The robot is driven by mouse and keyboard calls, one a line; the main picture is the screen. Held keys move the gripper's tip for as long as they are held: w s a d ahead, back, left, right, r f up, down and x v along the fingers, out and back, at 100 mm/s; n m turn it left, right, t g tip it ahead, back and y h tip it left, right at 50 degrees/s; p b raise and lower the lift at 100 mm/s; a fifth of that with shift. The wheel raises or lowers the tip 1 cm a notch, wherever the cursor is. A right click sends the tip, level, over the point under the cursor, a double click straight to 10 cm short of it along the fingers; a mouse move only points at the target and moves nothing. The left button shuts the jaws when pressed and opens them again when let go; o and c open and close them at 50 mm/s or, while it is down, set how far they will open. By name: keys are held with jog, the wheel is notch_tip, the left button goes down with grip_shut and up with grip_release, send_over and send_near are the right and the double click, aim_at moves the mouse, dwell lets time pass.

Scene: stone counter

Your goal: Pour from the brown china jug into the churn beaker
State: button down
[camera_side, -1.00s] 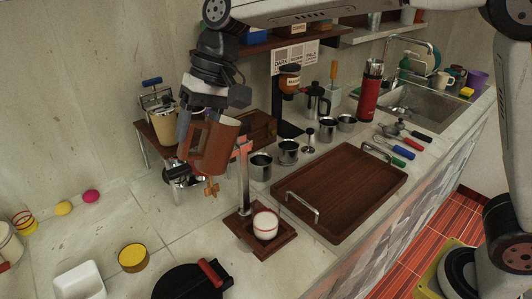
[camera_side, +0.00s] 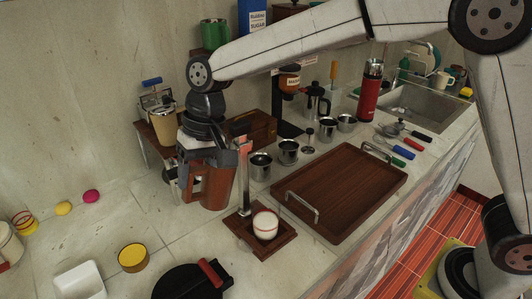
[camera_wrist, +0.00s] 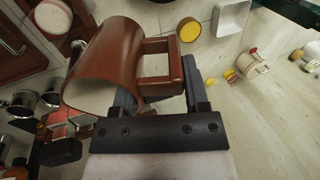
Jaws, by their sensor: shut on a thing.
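The brown china jug (camera_side: 210,187) stands nearly upright, low over the counter left of the wooden stand (camera_side: 243,224). My gripper (camera_side: 215,156) is above it, shut on its handle. In the wrist view the jug (camera_wrist: 105,55) fills the upper left, with its squared handle (camera_wrist: 155,62) between my gripper's fingers (camera_wrist: 160,95). I cannot tell whether its base touches the counter or what it holds. A white beaker with a red rim, apparently the churn beaker (camera_side: 265,227), sits upright on the stand, right of the jug and apart from it. It also shows in the wrist view (camera_wrist: 52,17).
An upright post (camera_side: 243,185) rises from the stand between jug and beaker. Metal cups (camera_side: 260,168) and a brown tray (camera_side: 340,190) lie to the right. A yellow-topped pot (camera_side: 132,257) and a black round thing (camera_side: 188,282) are in front.

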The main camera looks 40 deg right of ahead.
jog(key=shift+a+f+h, duration=0.45)
jog(key=shift+f+h, duration=0.1)
jog(key=shift+f, duration=1.8)
jog(key=shift+a+f+h, duration=0.4)
jog(key=shift+f+h, duration=0.1)
jog(key=shift+f, duration=1.9)
jog(key=shift+a+f+h, duration=0.45)
jog(key=shift+f+h, duration=0.1)
jog(key=shift+f, duration=1.8)
jog(key=shift+w, duration=0.1)
jog(key=shift+a+r, duration=0.1)
jog(key=shift+r, duration=0.05)
jog(key=shift+r, duration=2.4)
